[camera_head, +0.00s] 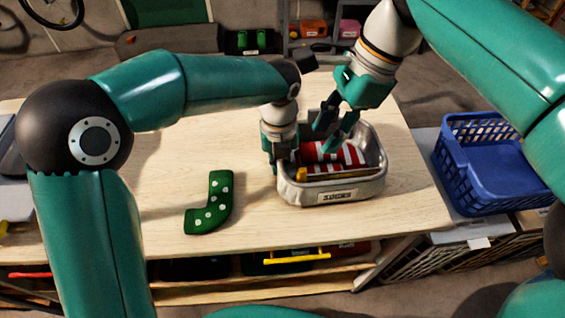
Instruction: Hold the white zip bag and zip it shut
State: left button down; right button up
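The white zip bag (333,196) looks like a pale grey, open-topped, rounded container with a label on its front, standing on the wooden table. Inside it I see red-and-white striped cloth (350,155). A small yellow-orange piece (301,174) sits at its front left, beside a dark-and-tan strip along the front rim. My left gripper (274,163) points down at the bag's left end; whether it grips the wall is hidden. My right gripper (330,140) is over the bag's back part, its fingers apart, reaching down close to the striped cloth.
A green sock with white dots (212,203) lies left of the bag on the table (140,180). A blue basket (490,185) stands to the right, beyond the table edge. The table in front of the bag is a narrow clear strip.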

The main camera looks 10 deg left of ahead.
jog(key=s+a+n+y, duration=0.1)
jog(key=a, duration=0.1)
jog(key=m+g+y, duration=0.1)
jog(key=m+y, duration=0.1)
jog(key=y, duration=0.2)
send_near(304, 169)
jog(key=x, duration=1)
jog(key=shift+a+f, duration=0.15)
grip_shut()
